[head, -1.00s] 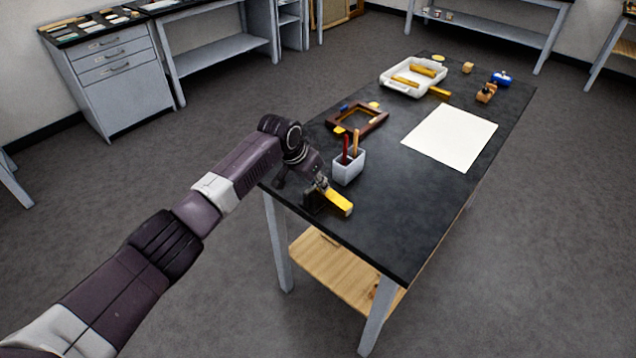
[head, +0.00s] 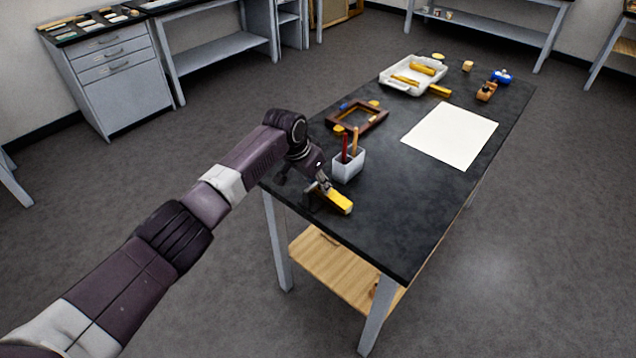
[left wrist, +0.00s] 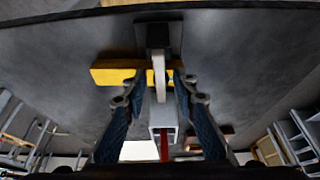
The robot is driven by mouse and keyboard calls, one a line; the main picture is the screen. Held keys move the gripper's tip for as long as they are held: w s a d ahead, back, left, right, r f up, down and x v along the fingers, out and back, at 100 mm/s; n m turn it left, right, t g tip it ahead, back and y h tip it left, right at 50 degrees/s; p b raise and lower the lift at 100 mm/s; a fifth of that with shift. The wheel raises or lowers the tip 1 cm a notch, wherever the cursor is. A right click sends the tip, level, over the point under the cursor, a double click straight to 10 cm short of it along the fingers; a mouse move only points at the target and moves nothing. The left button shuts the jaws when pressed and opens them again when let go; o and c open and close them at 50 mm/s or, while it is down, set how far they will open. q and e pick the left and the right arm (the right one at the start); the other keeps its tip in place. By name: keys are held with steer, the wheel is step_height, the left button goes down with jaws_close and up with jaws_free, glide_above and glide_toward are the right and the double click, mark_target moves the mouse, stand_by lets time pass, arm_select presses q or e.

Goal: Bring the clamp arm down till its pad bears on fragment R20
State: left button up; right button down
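Fragment R20 seems to be the yellow-gold piece (head: 342,203) at the near left end of the dark table; it also shows in the left wrist view (left wrist: 112,76). A dark clamp block (left wrist: 157,30) stands by it. A thin pale bar, seemingly the clamp arm (left wrist: 159,78), runs from the block across the fragment. My left gripper (head: 319,182) is over the clamp. In the left wrist view its two fingers (left wrist: 160,85) stand either side of the bar, with gaps visible. The pad is hidden, so its contact with the fragment cannot be told. My right gripper is out of view.
A grey cup (head: 349,165) with red and orange tools stands close beside my left gripper. Beyond are a brown frame (head: 374,123), a white tray (head: 388,82) and a white sheet (head: 451,136). The table's near right part is clear.

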arm_select(q)
steer(key=v, duration=1.2)
